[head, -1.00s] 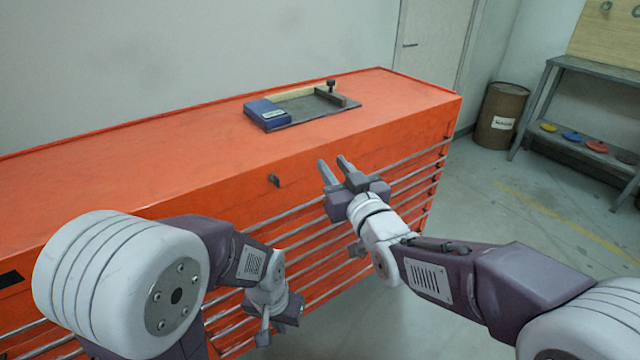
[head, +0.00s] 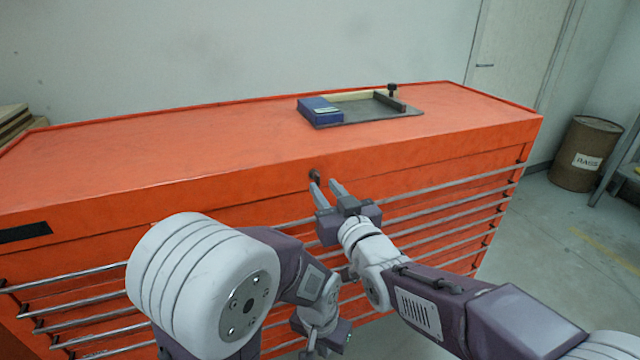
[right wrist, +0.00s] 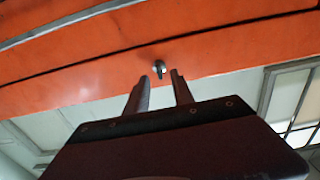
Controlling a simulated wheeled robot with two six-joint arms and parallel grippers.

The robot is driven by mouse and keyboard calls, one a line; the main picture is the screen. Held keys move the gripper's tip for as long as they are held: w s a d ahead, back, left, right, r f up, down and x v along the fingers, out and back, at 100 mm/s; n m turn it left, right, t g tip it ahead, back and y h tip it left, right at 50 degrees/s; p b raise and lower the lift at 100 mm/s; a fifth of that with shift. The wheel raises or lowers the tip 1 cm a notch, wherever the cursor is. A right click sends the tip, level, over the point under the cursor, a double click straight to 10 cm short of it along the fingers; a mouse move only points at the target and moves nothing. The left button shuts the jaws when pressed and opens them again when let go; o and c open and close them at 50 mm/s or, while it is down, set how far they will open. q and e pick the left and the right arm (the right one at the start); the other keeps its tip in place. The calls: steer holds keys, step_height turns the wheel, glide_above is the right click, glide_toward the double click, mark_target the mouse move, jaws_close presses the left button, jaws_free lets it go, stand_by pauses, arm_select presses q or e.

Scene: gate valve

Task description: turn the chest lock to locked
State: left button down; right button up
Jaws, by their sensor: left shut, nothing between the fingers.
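The orange tool chest (head: 180,170) spans the middle of the head view. Its lock (head: 315,175), a small dark key-like piece, sticks out of the upper front face. It also shows in the right wrist view (right wrist: 159,68), just beyond the fingertips and roughly between them. My right gripper (head: 325,187) is open and empty, its fingers pointing at the lock from just below in the head view; I see no contact. My left gripper (head: 325,348) is low in front of the drawers, shut and empty; its fingertips are partly cut off at the lower edge.
A blue box (head: 319,108) and a grey plate with a raised bar (head: 372,108) lie on the chest top. Long drawer handles (head: 450,190) run across the front below the lock. A brown barrel (head: 585,155) stands at the right on open floor.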

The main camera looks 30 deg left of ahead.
mark_target(319, 180)
steer(key=x, duration=0.4)
jaws_close()
steer(key=shift+d+m, duration=0.1)
steer(key=shift+m, duration=0.2)
steer(key=m, duration=0.3)
steer(key=shift+m+b, duration=0.4)
steer(key=shift+w+f+m+b, duration=0.1)
steer(key=shift+m+b, duration=0.1)
steer(key=shift+m, duration=3.2)
steer(key=shift+w+f+m+b, duration=0.1)
steer(key=shift+m+b, duration=0.05)
steer(key=shift+m, duration=3.25)
